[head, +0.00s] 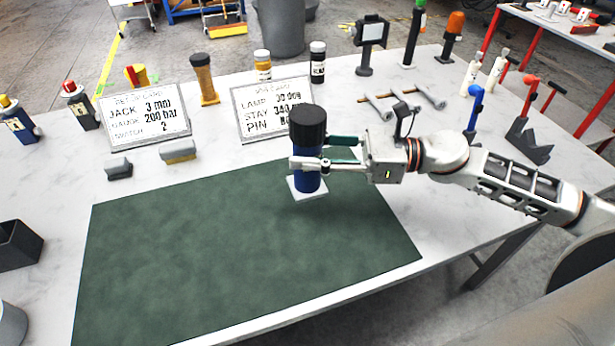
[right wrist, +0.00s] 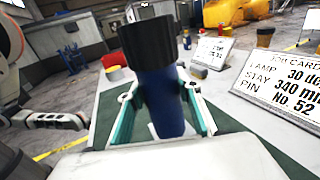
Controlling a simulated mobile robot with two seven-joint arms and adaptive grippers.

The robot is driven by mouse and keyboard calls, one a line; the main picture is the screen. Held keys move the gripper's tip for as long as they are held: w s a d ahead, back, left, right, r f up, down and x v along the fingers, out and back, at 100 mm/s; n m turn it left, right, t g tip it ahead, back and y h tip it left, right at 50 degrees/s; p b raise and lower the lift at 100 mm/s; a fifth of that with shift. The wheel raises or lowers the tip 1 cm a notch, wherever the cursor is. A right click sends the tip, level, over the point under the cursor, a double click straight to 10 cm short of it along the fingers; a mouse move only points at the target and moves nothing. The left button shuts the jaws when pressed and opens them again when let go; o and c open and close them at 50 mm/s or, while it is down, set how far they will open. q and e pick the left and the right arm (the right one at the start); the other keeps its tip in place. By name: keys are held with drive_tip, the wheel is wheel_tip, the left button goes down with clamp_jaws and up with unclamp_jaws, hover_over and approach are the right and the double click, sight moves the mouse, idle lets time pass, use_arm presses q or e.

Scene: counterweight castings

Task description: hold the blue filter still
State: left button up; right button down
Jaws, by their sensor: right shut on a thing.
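The blue filter (head: 308,180) is an upright dark blue cylinder with a black ribbed cap. It stands over a small white square (head: 294,191) near the far right part of the green mat (head: 230,240). My right gripper (head: 308,163) reaches in from the right and is shut on the filter's body below the cap. In the right wrist view the filter (right wrist: 160,95) fills the middle, between the two green-padded fingers (right wrist: 165,112). Whether its base touches the white square is hard to tell.
Bottles, a lamp (head: 370,35) and hand tools line the table's back. A dark open box (head: 18,245) sits at left. The mat's middle is clear.

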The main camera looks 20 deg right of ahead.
sight(308, 176)
drive_tip(key=shift+f, duration=1.05)
drive_tip(key=shift+f, duration=0.25)
wheel_tip(308, 176, down, 4)
drive_tip(key=shift+r, duration=0.1)
drive_tip(key=shift+b, duration=0.3)
